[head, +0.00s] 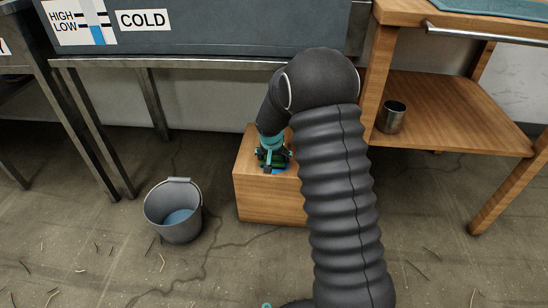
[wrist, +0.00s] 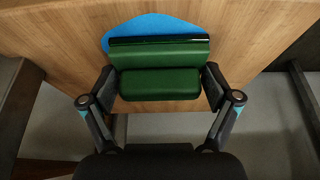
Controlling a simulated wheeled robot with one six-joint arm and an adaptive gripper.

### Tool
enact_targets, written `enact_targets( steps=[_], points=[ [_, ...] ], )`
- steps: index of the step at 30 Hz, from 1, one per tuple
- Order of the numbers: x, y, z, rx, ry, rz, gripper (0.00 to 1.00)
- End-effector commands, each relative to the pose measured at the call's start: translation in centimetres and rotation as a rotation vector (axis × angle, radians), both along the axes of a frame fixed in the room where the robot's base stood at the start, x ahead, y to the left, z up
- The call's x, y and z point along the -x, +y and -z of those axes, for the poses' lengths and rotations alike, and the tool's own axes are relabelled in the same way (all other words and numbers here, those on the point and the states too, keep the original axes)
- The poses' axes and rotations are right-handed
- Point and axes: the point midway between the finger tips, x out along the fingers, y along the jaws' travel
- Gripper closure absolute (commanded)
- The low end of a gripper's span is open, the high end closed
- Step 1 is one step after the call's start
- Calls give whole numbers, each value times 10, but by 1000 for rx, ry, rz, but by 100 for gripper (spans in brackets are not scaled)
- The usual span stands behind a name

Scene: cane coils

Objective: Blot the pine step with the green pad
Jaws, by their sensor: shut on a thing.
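The pine step (head: 262,198) is a wooden block on the floor in the middle of the head view, partly hidden by my arm. In the wrist view its top (wrist: 60,30) fills the upper part. My gripper (head: 273,158) is over the top of the step. In the wrist view my gripper (wrist: 160,84) is shut on the green pad (wrist: 160,86), with one finger at each end. A blue patch (wrist: 165,24) lies on the step, partly under the pad. Whether the pad touches the wood cannot be told.
A grey bucket (head: 174,212) holding something blue stands on the floor left of the step. A grey trough (head: 210,35) marked COLD is behind. A wooden bench (head: 450,115) at right carries a metal cup (head: 391,117). Cane scraps litter the floor.

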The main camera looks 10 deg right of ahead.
Motion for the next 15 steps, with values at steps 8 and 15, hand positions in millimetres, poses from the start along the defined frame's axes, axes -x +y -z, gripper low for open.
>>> enact_targets(
  steps=[8,15],
  points=[
    [0,0,-26,-1,-2,1,40],
    [0,0,-47,0,-2,0,40]
  ],
)
